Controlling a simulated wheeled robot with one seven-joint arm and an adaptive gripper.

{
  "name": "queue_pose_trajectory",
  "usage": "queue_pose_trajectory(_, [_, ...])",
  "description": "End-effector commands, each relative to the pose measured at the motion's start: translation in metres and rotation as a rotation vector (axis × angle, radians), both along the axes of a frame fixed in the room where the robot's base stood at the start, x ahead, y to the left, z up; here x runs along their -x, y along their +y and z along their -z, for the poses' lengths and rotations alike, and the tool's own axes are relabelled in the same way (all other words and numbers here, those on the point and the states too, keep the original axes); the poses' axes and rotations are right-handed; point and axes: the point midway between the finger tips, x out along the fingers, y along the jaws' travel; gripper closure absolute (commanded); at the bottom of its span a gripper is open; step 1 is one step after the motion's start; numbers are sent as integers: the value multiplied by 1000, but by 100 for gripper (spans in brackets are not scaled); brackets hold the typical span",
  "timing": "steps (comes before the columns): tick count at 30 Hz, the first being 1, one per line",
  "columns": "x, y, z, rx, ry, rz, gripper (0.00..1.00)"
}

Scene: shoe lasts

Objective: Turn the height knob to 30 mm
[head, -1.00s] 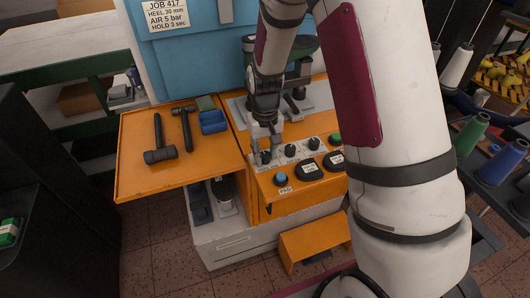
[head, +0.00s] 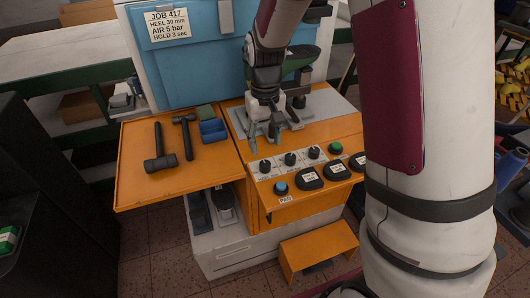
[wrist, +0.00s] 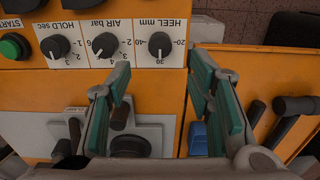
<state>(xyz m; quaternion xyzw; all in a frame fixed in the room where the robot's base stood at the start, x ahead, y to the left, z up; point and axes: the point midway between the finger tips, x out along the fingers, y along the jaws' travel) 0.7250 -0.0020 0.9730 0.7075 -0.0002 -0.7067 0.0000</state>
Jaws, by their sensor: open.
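The height knob, marked HEEL mm, is a black dial (wrist: 160,44) on a white scale plate. The wrist view shows it upside down near the top, with the 30 mark beside the knob's lower edge; a light pointer mark seems to face 30. In the head view it is the leftmost knob (head: 265,166) of three. My gripper (head: 262,136) is above and behind the knob row, apart from it. In the wrist view its green-padded fingers (wrist: 161,66) are spread, with nothing between them.
The air knob (wrist: 103,45) and hold knob (wrist: 55,46) sit beside the height knob. Hammers (head: 160,150) and a blue tray (head: 213,131) lie on the orange side shelf.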

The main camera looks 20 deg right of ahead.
Motion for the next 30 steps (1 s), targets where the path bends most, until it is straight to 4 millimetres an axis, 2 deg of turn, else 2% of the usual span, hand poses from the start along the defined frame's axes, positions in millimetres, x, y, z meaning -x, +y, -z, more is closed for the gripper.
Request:
queue_pose_trajectory(3, [-1,0,-19,0,-2,0,53])
queue_pose_trajectory(7, [0,0,-29,0,0,0,53])
queue_pose_trajectory(25, [2,0,-37,-2,-5,0,53])
queue_pose_trajectory(30, [22,1,-69,-11,-43,1,53])
